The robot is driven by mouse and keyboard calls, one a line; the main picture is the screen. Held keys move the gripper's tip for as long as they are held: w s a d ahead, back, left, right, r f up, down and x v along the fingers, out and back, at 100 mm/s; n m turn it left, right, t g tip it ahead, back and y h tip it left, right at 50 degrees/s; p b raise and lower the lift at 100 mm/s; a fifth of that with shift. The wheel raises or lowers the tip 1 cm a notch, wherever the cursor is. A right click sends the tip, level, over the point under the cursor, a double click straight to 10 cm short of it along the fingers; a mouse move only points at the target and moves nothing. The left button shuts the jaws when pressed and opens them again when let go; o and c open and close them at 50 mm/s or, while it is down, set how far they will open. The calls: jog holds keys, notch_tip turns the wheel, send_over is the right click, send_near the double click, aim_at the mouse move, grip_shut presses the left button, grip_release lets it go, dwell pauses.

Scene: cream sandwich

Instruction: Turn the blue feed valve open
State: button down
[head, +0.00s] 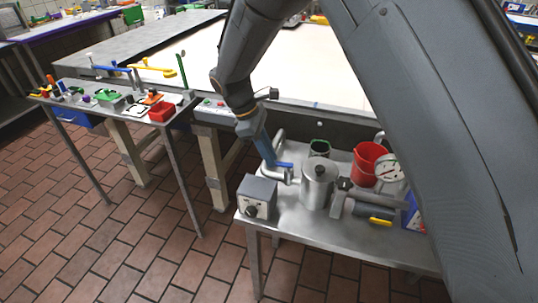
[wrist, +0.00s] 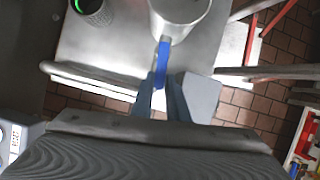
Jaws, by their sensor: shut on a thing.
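The blue feed valve handle (head: 285,165) shows beside the steel canister (head: 318,188), above a short grey pipe fitting on the small steel table. In the wrist view the blue handle (wrist: 163,62) is a narrow bar running from the canister (wrist: 180,14) back between my fingers. My gripper (wrist: 160,88) is shut on the handle, with one finger on each side. In the head view my gripper (head: 274,161) reaches down to the handle from the upper left. The valve body is mostly hidden by the fingers and the canister.
A grey box with a dark knob (head: 257,198) stands at the table's left front corner. A red bucket (head: 369,163), a dark cup with a green rim (head: 319,148) and a gauge (head: 388,168) stand nearby. A yellow handle (head: 381,222) lies at the front right.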

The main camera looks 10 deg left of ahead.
jog(key=c, duration=1.7)
grip_release()
jog(key=shift+r, duration=0.1)
jog(key=b+v, duration=0.2)
jog(key=v, duration=0.5)
jog(key=shift+a+r+b, duration=0.15)
jog(key=shift+r+b, duration=0.15)
